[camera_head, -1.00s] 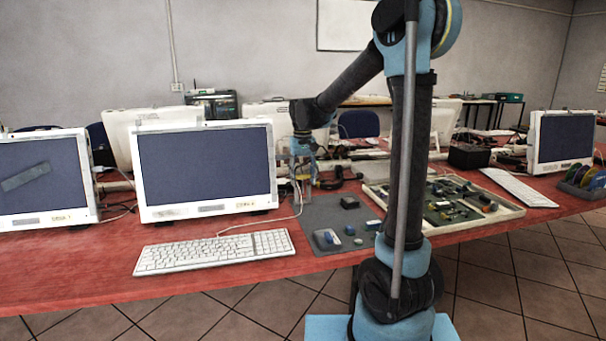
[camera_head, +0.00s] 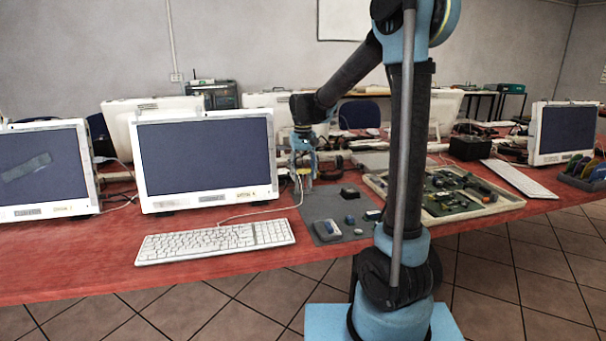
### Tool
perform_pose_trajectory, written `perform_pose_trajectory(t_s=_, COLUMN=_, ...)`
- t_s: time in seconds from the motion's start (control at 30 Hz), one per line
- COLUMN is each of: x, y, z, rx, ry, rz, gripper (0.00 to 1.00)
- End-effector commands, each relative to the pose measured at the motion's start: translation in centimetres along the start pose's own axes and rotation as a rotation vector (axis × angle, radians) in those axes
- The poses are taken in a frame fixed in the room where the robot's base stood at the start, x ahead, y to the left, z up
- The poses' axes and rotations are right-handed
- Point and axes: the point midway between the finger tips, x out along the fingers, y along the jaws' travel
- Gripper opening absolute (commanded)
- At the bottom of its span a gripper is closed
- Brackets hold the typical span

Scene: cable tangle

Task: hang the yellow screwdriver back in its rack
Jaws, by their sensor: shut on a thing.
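My gripper (camera_head: 303,174) hangs from the arm above the red table, beside the right edge of the middle monitor. A small yellow patch, which looks like part of the yellow screwdriver (camera_head: 305,170), shows between its fingers; the rest is too small or hidden to make out. My gripper is shut on it, over the back left corner of the grey mat. A dark rack (camera_head: 586,176) with several coloured upright things stands at the table's right end; I cannot tell if it is the screwdriver's rack.
The grey mat (camera_head: 318,204) holds several small items. A pale tray (camera_head: 470,214) of parts and tools lies right of it, partly behind my arm. A white keyboard (camera_head: 215,241) and monitor (camera_head: 205,160) stand left. A thin cable runs near my gripper.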

Motion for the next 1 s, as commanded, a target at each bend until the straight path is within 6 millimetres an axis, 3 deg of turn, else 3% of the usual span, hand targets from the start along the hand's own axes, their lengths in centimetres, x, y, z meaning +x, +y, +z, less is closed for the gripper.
perform_pose_trajectory(t_s=1.0, x=0.81, y=0.0, z=0.0, rx=0.0, ry=0.0, rz=0.0, gripper=0.27)
